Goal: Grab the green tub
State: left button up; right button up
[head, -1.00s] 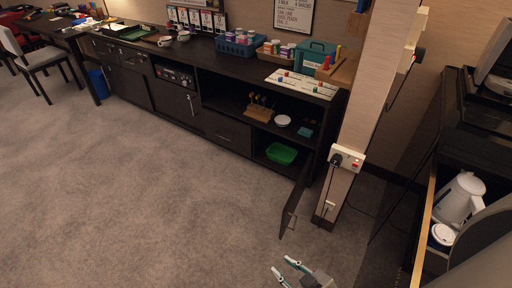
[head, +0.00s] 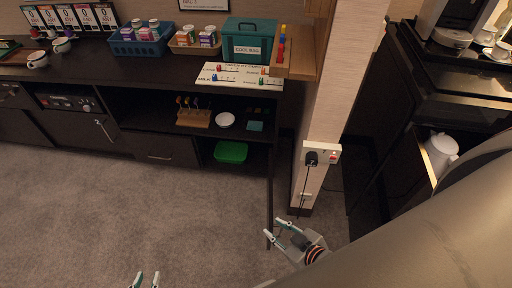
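The green tub (head: 231,152) sits on the lower shelf of the dark cabinet, behind an open door (head: 270,190) seen nearly edge-on to its right. My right gripper (head: 274,231) is open and empty, in front of the cabinet near the open door, below and to the right of the tub. My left gripper (head: 146,281) shows only its two fingertips at the bottom edge; they are apart with nothing between them. Both grippers are well away from the tub.
The shelf above holds a wooden rack (head: 193,118), a white bowl (head: 225,120) and a teal item (head: 255,126). A wall pillar with a plugged socket (head: 321,153) stands right of the door. Carpet (head: 100,210) before the cabinet is clear.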

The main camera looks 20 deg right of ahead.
aim_at(229, 152)
jog(key=i+j+z, duration=0.1)
jog(key=z, duration=0.3)
jog(key=i+j+z, duration=0.2)
jog(key=z, duration=0.25)
jog(key=i+j+z, duration=0.1)
jog(key=z, duration=0.3)
jog(key=i+j+z, duration=0.15)
jog(key=j+z, duration=0.25)
jog(key=j, duration=0.2)
jog(key=j+z, duration=0.45)
jog(key=j, duration=0.15)
